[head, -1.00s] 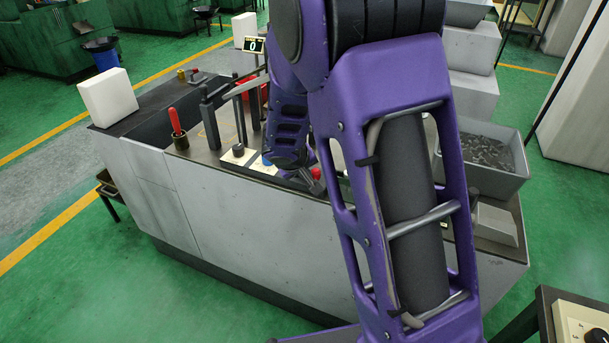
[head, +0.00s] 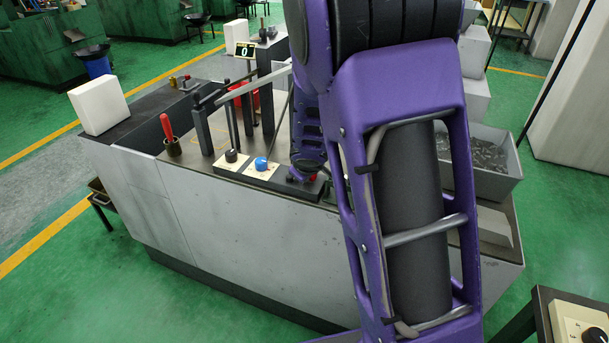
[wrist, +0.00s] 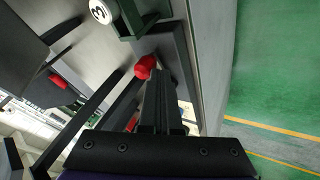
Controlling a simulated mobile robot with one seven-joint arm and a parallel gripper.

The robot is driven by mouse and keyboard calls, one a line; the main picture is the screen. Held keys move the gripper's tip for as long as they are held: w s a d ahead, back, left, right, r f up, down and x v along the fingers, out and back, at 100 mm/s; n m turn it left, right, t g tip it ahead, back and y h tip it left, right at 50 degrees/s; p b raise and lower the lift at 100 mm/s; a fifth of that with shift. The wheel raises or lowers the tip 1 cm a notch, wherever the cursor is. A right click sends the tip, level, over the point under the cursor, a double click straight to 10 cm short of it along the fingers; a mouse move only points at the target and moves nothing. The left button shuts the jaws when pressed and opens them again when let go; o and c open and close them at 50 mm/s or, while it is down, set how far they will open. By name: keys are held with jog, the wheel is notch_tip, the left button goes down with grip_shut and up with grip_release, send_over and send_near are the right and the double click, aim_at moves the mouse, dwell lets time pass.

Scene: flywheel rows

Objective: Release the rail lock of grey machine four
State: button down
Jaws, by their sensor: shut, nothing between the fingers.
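In the head view a bit of red (head: 312,177) shows beside my gripper (head: 298,178), low over the machine's front edge. My gripper is shut with nothing in it. A round white disc (wrist: 101,11) with what looks like a 3 is at the top of the wrist view. I cannot tell which part is the rail lock.
A black knob (head: 232,156) and a blue knob (head: 261,163) sit on plates left of my gripper. A red-handled tool (head: 168,132) stands in a cup. Dark upright posts (head: 203,130) rise behind. A grey bin (head: 485,160) of small parts is at the right.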

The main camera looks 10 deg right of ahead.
jog(key=shift+w+d+n+y+p, duration=0.1)
jog(key=shift+d+n+y+p, duration=0.25)
jog(key=shift+n, duration=0.3)
jog(key=shift+w+n+y+p, duration=0.1)
jog(key=shift+n+y+p, duration=0.05)
jog(key=shift+n+y, duration=0.4)
jog(key=shift+w+d+p, duration=0.15)
jog(key=shift+w+p, duration=0.05)
jog(key=shift+p, duration=0.25)
jog(key=shift+w+d+r+p, duration=0.2)
jog(key=shift+w+d+p, duration=0.1)
jog(key=shift+p, duration=0.25)
jog(key=shift+w+d+f+p, duration=0.1)
jog(key=shift+w+d+p, duration=0.4)
jog(key=shift+p, duration=0.2)
jog(key=shift+w+d+f+p, duration=0.1)
jog(key=shift+w+d+p, duration=0.1)
jog(key=shift+w+p, duration=0.65)
jog(key=shift+w, duration=0.2)
jog(key=shift+s, duration=0.1)
